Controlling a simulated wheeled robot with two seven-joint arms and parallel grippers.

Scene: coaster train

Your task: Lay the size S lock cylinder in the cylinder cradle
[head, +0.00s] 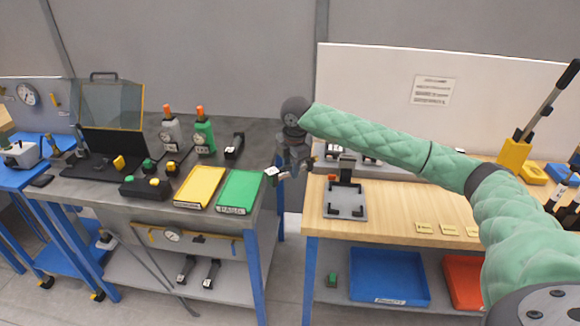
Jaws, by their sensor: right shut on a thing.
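My right gripper (288,168) hangs in the gap between the grey bench and the wooden table, near the table's left edge. It is shut on a small, slim piece, which looks like the lock cylinder (299,169), with a pale end to the left and a brassy end to the right. The fingers hide part of it, and no size mark is readable. A grey fixture with a black upright (345,205) stands on the wooden table to the right of the gripper, apart from it. I cannot tell whether it is the cylinder cradle. My left gripper is out of view.
The grey bench at left bears a yellow tray (200,187), a green tray (240,191), a black block with buttons (147,187) and orange-topped devices. A long grey unit stands behind the fixture. Blue (390,276) and red bins sit below.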

